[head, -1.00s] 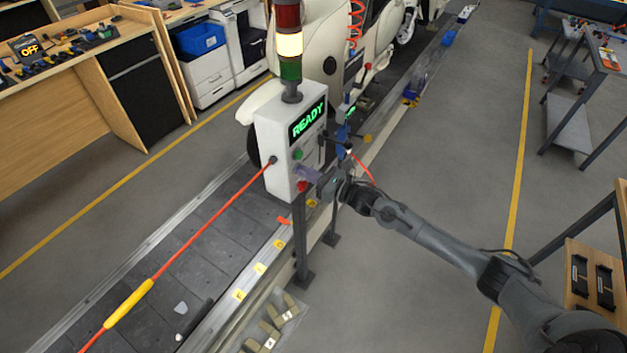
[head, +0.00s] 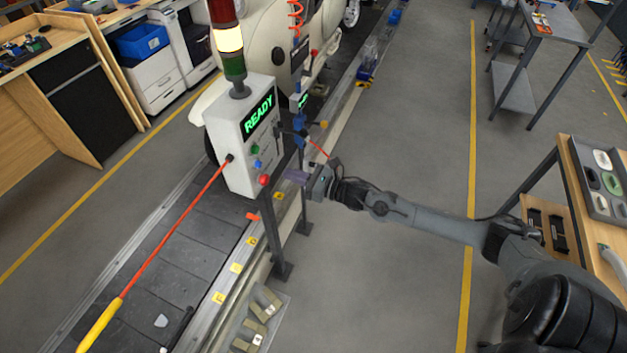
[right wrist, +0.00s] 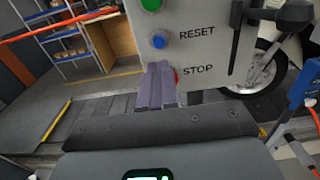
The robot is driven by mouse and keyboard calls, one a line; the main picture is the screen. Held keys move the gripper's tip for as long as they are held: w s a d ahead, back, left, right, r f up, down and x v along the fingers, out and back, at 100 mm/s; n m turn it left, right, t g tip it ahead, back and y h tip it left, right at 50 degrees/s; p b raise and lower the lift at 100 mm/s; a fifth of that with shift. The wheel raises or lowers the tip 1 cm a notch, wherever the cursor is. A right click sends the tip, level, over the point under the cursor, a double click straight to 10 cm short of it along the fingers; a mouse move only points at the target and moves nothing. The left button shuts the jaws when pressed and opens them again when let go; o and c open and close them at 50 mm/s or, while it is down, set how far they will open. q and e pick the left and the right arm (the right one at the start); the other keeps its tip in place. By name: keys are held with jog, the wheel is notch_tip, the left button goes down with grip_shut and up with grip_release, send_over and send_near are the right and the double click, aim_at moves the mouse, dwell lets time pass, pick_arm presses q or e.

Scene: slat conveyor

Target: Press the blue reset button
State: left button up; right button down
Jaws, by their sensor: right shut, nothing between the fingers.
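The blue reset button (head: 258,164) is on the side face of a white control box (head: 226,137), between a green button (head: 255,150) above and a red stop button (head: 264,180) below. In the right wrist view the blue button (right wrist: 159,40) shows beside the word RESET, uncovered. My right gripper (head: 290,176) is shut and empty, its purple fingers pointing at the box, apart from the blue button in the head view. In the right wrist view its fingertips (right wrist: 158,66) appear just below the blue button and partly cover the red stop button (right wrist: 176,77). My left gripper is not in view.
The box's display (head: 258,114) reads READY, and a signal tower (head: 229,45) with its amber section lit stands on top. An orange cord (head: 170,236) runs from the box across the slat conveyor (head: 145,262). Open floor lies to the right.

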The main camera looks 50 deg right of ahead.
jog(key=shift+v, duration=2.8)
jog(key=shift+r, duration=0.1)
